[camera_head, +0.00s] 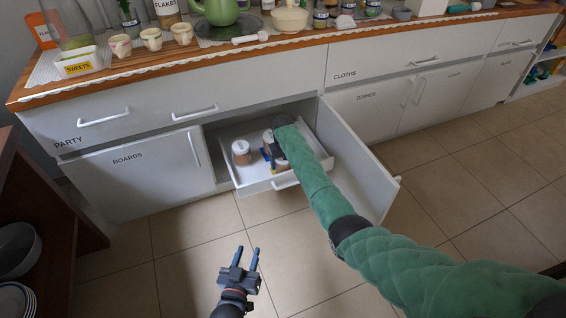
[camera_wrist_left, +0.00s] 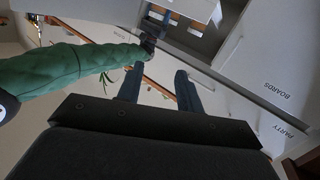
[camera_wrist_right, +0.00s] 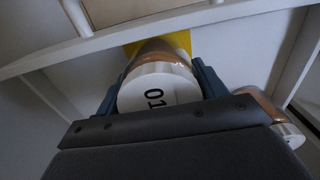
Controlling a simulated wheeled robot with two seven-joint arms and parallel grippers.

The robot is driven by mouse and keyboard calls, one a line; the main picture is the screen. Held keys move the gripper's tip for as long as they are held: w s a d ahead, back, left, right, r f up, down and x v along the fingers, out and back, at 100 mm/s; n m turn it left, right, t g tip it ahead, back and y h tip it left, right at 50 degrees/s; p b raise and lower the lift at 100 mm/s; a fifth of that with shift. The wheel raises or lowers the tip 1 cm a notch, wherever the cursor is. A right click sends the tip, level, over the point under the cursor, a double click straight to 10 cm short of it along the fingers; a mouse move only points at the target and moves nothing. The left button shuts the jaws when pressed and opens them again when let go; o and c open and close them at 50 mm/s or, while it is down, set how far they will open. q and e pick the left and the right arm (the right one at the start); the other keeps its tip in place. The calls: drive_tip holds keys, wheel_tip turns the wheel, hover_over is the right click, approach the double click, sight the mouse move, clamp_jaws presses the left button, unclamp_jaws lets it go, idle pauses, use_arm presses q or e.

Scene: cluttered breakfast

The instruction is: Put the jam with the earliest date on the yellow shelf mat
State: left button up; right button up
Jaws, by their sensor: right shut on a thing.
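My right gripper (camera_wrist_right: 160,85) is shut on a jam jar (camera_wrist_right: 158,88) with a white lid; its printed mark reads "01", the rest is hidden. A yellow patch (camera_wrist_right: 182,41), perhaps the mat, shows just behind the jar. In the head view, the right gripper (camera_head: 271,157) is inside a white pulled-out drawer shelf (camera_head: 255,183). A separate jar (camera_head: 241,153) with a white lid stands at the shelf's left. Other jars beside the gripper are partly hidden by my arm. My left gripper (camera_head: 248,252) is open and empty above the floor.
The shelf sits in an open lower cupboard; its door (camera_head: 360,165) stands open to the right of my right arm. A cluttered wooden counter (camera_head: 290,42) runs above. A dark shelf unit (camera_head: 45,225) with bowls is at left. The tiled floor in front is clear.

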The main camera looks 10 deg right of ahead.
drive_tip(key=o, duration=1.2)
drive_tip(key=shift+f, duration=0.1)
